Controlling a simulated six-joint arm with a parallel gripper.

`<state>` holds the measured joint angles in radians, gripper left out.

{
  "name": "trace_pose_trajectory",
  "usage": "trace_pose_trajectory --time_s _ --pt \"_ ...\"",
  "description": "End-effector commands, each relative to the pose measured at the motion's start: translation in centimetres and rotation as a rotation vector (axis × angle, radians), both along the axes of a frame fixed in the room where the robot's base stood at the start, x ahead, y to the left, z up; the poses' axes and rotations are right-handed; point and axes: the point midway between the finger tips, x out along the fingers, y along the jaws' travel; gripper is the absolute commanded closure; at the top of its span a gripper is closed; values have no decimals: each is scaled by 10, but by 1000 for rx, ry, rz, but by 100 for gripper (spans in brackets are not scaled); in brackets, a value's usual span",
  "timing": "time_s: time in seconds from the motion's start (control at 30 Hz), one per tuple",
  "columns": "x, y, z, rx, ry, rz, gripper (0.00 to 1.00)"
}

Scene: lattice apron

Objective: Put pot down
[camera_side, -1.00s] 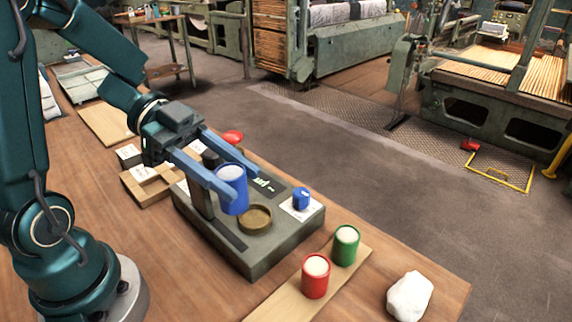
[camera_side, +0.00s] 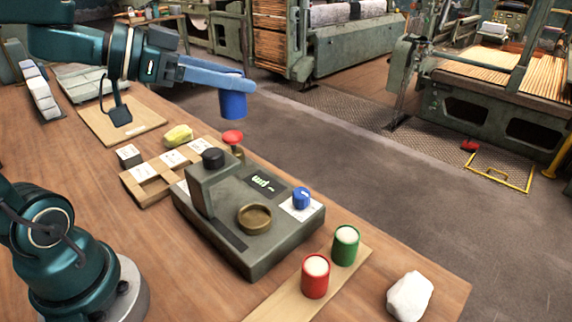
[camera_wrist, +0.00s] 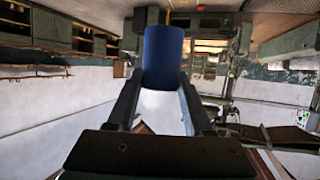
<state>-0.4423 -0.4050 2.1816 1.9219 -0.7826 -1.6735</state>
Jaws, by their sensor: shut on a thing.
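My gripper (camera_side: 238,84) is shut on a blue pot (camera_side: 233,106) and holds it high above the table, beyond the back edge of the grey-green device in the side view. The pot looks about upright. In the wrist view the blue pot (camera_wrist: 163,58) sits between the two fingers, with nothing touching it below. A red pot (camera_side: 315,277) and a green pot (camera_side: 346,246), both with pale tops, stand on a wooden board at the front right. The grey-green device (camera_side: 250,252) has a round brass dish (camera_side: 254,219) on top.
A wooden tray with white cards (camera_side: 172,158), a yellow lump (camera_side: 178,135) and a white lump (camera_side: 409,298) are on the table.

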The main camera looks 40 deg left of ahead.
Motion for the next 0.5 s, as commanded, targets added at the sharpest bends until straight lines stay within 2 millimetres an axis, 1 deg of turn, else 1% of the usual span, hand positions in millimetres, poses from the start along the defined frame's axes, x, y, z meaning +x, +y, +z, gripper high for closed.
trace_pose_trajectory --time_s 0.07,0.13,0.3,0.5 --pt "-3 -7 -3 -3 3 -68 100" --pt "-8 -16 -12 -8 8 -162 100" --pt "-22 -41 -42 -15 11 -439 100" --pt "-45 -64 -73 -13 7 -735 100"
